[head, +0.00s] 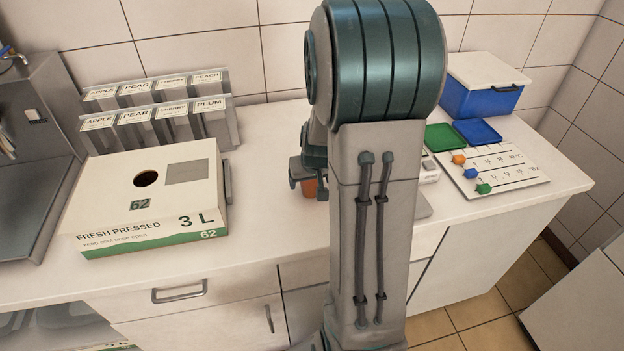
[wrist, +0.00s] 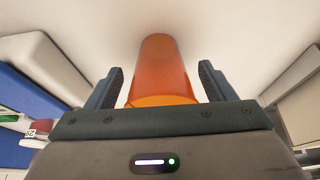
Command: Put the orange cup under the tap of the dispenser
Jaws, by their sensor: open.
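The orange cup (wrist: 160,68) shows in the wrist view, between the two fingers of my gripper (wrist: 161,78). The fingers are open, with a narrow gap on each side of the cup. In the head view a small part of the orange cup (head: 309,188) shows on the counter below my gripper (head: 308,172); my arm hides much of both. No tap is clearly visible, and I cannot tell for certain which thing is the dispenser. A grey metal unit (head: 45,115) stands at the far left, cut off by the frame edge.
A white juice carton (head: 105,195) with a round hole lies left of my arm, before a rack of labelled cards (head: 160,105). Right are a blue box (head: 480,100), green and blue trays (head: 444,137) and a marked board (head: 505,165). Counter (head: 265,215) between carton and arm is clear.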

